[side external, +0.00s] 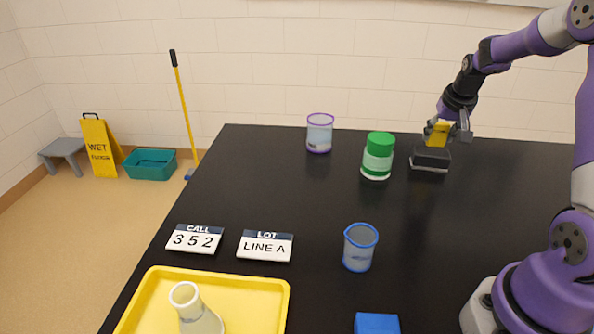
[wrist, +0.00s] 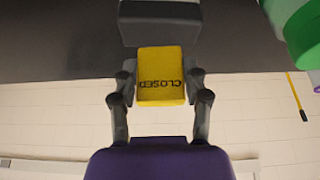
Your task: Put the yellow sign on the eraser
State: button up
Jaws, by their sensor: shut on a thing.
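The yellow sign (side external: 438,134) is a small yellow block. In the wrist view the sign (wrist: 161,76) carries the word CLOSED, seen upside down. My gripper (side external: 449,133) is shut on it, with a finger on each side; the fingers also show in the wrist view (wrist: 160,92). The eraser (side external: 430,158) is a dark block with a pale bottom edge, at the back right of the black table. In the side view the sign is right above the eraser's top; I cannot tell if they touch. In the wrist view the eraser (wrist: 160,22) is just beyond the sign.
A green-lidded jar (side external: 378,156) stands left of the eraser, with a purple-rimmed beaker (side external: 319,133) farther left. A blue-rimmed beaker (side external: 360,248), a blue block (side external: 377,324), two label plates (side external: 265,246) and a yellow tray (side external: 250,292) are nearer. The table's middle (side external: 300,195) is clear.

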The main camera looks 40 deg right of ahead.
jog(key=shift+f, duration=0.8)
jog(key=o, duration=0.9)
jog(key=shift+f, duration=0.15)
jog(key=shift+o, duration=0.2)
jog(key=v, duration=1.1)
jog(key=s+a+n+y, duration=0.1)
jog(key=s+a+n, duration=0.1)
jog(key=a, duration=0.6)
jog(key=s+a+r+n+t+y, duration=0.1)
jog(key=s+a+n, duration=0.2)
jog(key=a, duration=0.5)
jog(key=s+a+n+t+y, duration=0.1)
jog(key=a+n, duration=0.3)
jog(key=a, duration=0.5)
jog(key=shift+s+r, duration=0.3)
jog(key=shift+s, duration=0.5)
